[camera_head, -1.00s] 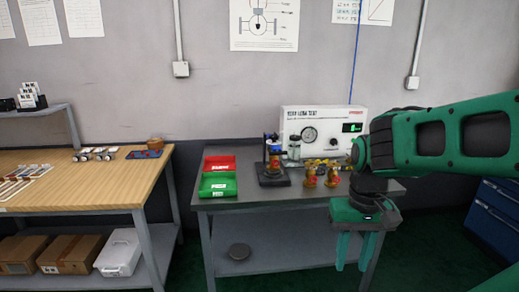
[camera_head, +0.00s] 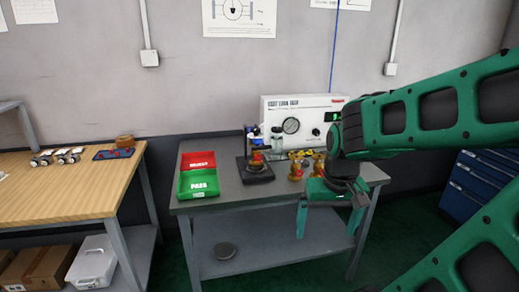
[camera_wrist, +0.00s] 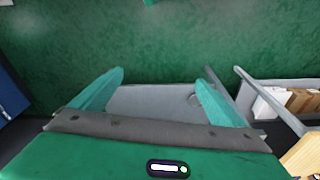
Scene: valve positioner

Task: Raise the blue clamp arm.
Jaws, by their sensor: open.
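The clamp fixture (camera_head: 255,172) stands on a dark base near the middle of the grey table, with a brass-coloured valve in it. A blue part (camera_head: 252,132) shows at the top of the fixture; it is too small to tell the clamp arm's exact pose. My gripper (camera_head: 326,236) is open and empty, pointing down at the front right of the table, to the right of the fixture and apart from it. In the wrist view, its two teal fingers (camera_wrist: 160,92) are spread, with the table's lower shelf and green floor beyond. The fixture is not in the wrist view.
A red reject bin (camera_head: 198,160) and green pass bin (camera_head: 198,184) sit left of the fixture. Several brass valves (camera_head: 296,168) stand to its right. A white leak tester (camera_head: 292,121) is behind. A wooden bench (camera_head: 70,195) stands at left.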

